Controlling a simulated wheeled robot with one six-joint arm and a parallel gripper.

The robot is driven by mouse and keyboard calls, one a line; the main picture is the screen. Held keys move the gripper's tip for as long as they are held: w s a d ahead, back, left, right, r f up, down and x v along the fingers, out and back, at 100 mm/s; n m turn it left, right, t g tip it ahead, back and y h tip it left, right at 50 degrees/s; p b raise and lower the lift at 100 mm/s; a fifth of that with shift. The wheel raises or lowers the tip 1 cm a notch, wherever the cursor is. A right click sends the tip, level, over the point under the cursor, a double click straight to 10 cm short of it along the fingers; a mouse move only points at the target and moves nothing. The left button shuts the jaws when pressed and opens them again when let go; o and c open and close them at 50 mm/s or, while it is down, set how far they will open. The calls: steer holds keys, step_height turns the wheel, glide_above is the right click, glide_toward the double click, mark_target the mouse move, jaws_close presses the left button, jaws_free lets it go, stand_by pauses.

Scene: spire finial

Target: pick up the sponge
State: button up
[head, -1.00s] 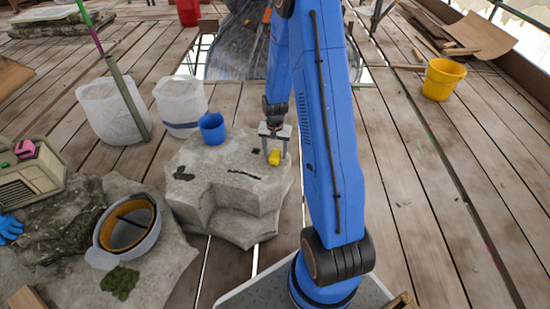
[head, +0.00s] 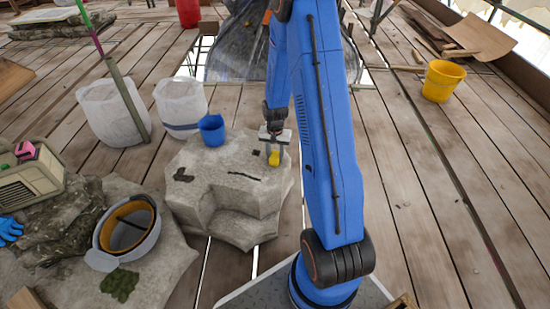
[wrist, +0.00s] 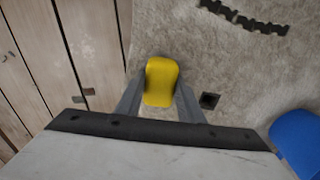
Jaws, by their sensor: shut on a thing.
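The yellow sponge (head: 274,158) is at the right edge of the top of a pale stone block (head: 205,190). My gripper (head: 274,152) points down over it, with a finger on each side. In the wrist view the sponge (wrist: 161,82) sits between the two fingertips (wrist: 160,95), which are shut on it. Whether the sponge is touching the stone or slightly above it, I cannot tell.
A blue cup (head: 211,130) stands at the back of the block, left of my gripper. White sacks (head: 180,105) stand behind it. A yellow bucket (head: 442,80) stands far right, with bare planks between.

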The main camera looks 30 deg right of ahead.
mark_target(275, 155)
step_height(275, 155, up, 9)
steer(key=shift+r, duration=0.4)
steer(key=shift+s, duration=0.1)
stand_by(0.5)
